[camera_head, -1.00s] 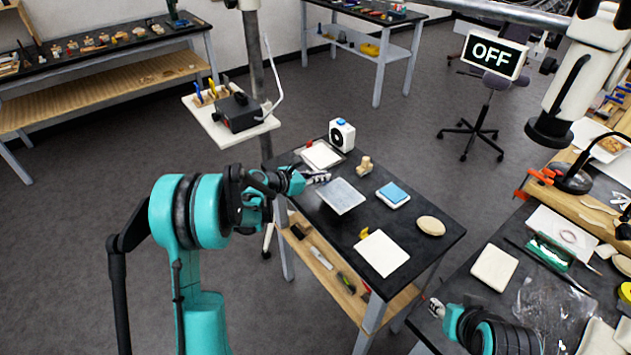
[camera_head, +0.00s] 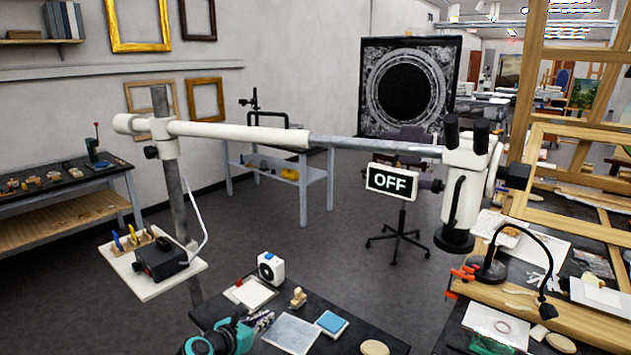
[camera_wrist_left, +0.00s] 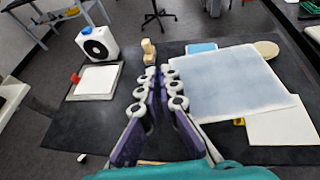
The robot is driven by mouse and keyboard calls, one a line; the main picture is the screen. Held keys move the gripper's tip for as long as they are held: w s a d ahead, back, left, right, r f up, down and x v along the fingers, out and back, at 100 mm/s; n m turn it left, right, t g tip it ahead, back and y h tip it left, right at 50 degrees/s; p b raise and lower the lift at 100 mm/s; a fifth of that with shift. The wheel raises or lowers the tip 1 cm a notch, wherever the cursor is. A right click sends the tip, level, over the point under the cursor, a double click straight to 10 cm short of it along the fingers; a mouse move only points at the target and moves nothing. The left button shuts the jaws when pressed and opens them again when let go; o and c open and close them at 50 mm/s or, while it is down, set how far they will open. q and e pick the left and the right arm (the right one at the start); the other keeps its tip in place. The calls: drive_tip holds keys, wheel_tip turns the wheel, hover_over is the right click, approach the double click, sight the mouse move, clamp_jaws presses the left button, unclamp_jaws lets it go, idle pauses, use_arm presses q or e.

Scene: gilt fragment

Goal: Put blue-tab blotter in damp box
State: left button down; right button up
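I cannot make out a blue tab or tell which item is the damp box. A flat grey-blue square (camera_head: 292,333) lies on the dark table; it also shows large in the left wrist view (camera_wrist_left: 235,85). A white square with a red tab (camera_head: 252,293) lies left of it, and a blue pad on a white base (camera_head: 331,322) right of it. My left gripper (camera_head: 264,320) is beside the grey-blue square's left edge. In the left wrist view its fingers (camera_wrist_left: 161,74) stand slightly apart with nothing seen between them. My right gripper is out of view.
A white block with a black dial (camera_head: 271,268) and a small wooden piece (camera_head: 298,298) stand toward the table's back. A white sheet with a yellow tab (camera_wrist_left: 283,125) lies at right. A microscope boom (camera_head: 240,135) with an OFF sign (camera_head: 391,181) spans above.

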use_arm(q)
drive_tip(key=s+a+n+t+y, duration=0.1)
drive_tip(key=s+a+n+y, duration=0.1)
drive_tip(key=s, duration=0.9)
drive_tip(key=shift+s+a+r, duration=0.15)
drive_tip(key=shift+a+r, duration=0.2)
drive_tip(key=shift+a, duration=0.5)
